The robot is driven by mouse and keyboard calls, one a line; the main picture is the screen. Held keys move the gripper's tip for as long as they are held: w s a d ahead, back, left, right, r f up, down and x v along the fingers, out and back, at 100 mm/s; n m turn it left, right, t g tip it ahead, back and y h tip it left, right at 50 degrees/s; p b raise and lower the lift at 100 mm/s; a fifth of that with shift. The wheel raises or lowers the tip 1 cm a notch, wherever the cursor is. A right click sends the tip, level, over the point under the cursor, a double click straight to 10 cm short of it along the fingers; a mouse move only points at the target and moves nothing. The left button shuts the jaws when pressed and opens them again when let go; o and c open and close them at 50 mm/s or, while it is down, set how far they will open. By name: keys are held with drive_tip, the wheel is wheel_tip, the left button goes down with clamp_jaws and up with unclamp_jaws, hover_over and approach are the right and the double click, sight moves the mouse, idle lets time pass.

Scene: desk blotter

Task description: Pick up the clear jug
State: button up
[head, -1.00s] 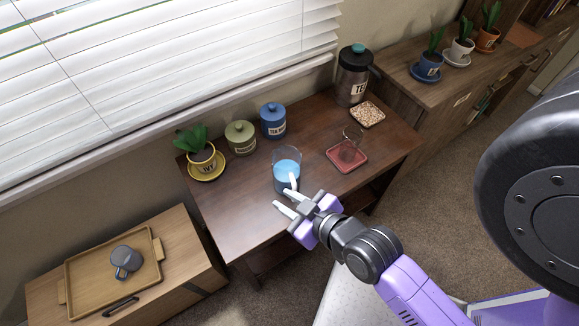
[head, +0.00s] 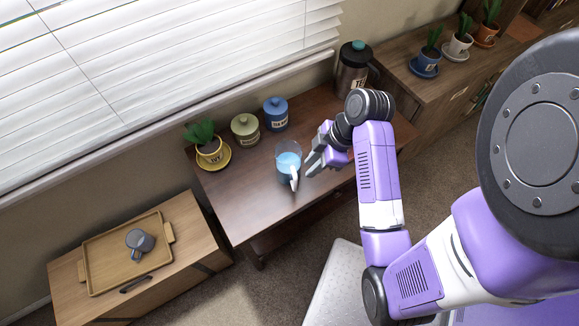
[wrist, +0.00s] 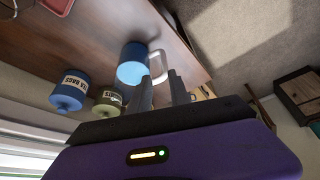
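The clear jug (head: 288,168) stands upright on the dark wooden desk, holding blue liquid, with its white handle (head: 295,182) toward the front. In the wrist view the jug (wrist: 131,66) is ahead of my fingers, and its handle (wrist: 159,66) lies just beyond the fingertips. My gripper (head: 311,164) is to the right of the jug, pointing at it. In the wrist view my gripper (wrist: 162,84) has its two fingers apart with nothing held. I cannot tell whether a finger touches the handle.
A green canister (head: 245,129), a blue canister (head: 276,114) and a potted plant on a yellow saucer (head: 226,157) stand behind the jug. A dark flask (head: 350,75) is at the back right. The desk's front left (head: 240,205) is clear.

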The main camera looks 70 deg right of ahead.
sight(296, 185)
drive_tip(key=x, duration=1.1)
drive_tip(key=shift+s+a+f, duration=0.1)
drive_tip(key=shift+a+f, duration=0.3)
drive_tip(key=shift+f, duration=0.05)
clamp_jaws()
idle(1.0)
